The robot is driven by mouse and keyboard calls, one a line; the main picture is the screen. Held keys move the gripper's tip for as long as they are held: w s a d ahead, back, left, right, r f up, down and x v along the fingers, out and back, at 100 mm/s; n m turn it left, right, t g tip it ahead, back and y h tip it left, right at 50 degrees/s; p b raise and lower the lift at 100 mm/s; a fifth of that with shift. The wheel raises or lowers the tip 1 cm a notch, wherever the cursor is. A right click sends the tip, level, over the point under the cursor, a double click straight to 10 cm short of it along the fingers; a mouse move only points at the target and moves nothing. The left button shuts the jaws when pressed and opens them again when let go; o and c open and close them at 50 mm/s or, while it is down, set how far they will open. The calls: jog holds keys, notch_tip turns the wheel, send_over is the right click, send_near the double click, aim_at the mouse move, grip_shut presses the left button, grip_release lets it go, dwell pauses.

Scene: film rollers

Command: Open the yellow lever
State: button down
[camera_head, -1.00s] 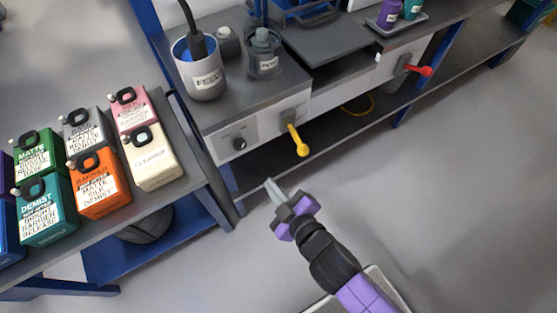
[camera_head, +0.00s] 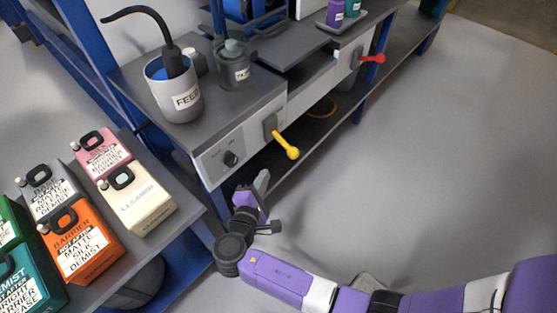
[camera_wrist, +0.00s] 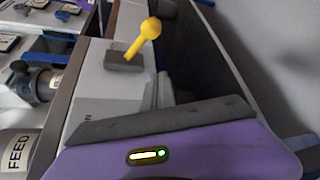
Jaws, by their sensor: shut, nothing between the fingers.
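The yellow lever (camera_head: 285,145) sticks out from a grey mount on the front panel of the grey machine (camera_head: 245,135), slanting down to the right and ending in a round knob. In the wrist view the yellow lever (camera_wrist: 146,36) rises from its grey base (camera_wrist: 124,61), ahead of my fingers. My gripper (camera_head: 262,182) is shut and empty, below and left of the lever in the head view, and apart from it. In the wrist view my gripper's fingers (camera_wrist: 163,88) show in part, close to the panel and short of the lever.
A red lever (camera_head: 372,59) sticks out farther along. A FEED container (camera_head: 186,98) stands on the machine top. Several labelled jugs (camera_head: 138,200) stand on the left bench. Open floor (camera_head: 430,150) lies to the right.

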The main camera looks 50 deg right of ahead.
aim_at(287, 146)
dwell(0.3)
jog(key=b+x, duration=0.1)
jog(key=x, duration=0.9)
jog(key=s, duration=0.1)
jog(key=s+r+p, duration=0.1)
jog(key=s+r, duration=0.1)
jog(key=shift+s+d, duration=0.2)
jog(key=shift+d, duration=0.2)
jog(key=shift+r+p, duration=0.1)
jog(key=shift+p, duration=0.3)
